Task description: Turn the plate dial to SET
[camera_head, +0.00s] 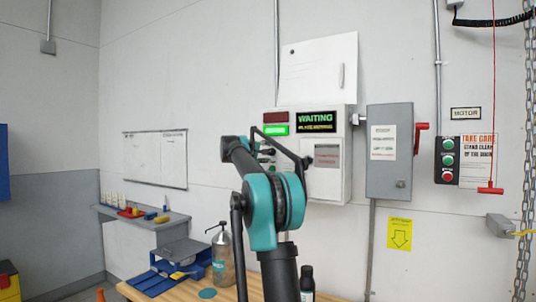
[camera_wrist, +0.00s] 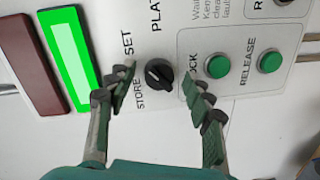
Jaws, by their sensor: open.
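The plate dial (camera_wrist: 159,74) is a round black knob on a white panel, with a small white mark on its face. The words SET and STORE stand on its left in the wrist view; I cannot tell surely which one the mark points to. My gripper (camera_wrist: 160,90) is open, one fingertip on each side of the dial in the picture, with no clear contact. In the head view the white control box (camera_head: 331,190) hangs on the wall, and my arm hides the dial.
Green LOCK and RELEASE buttons (camera_wrist: 269,61) sit close right of the dial. A lit green panel (camera_wrist: 70,58) and a dark red one (camera_wrist: 31,65) are on the left. A WAITING display (camera_head: 315,121) and a grey switch box (camera_head: 388,178) with a red lever are nearby.

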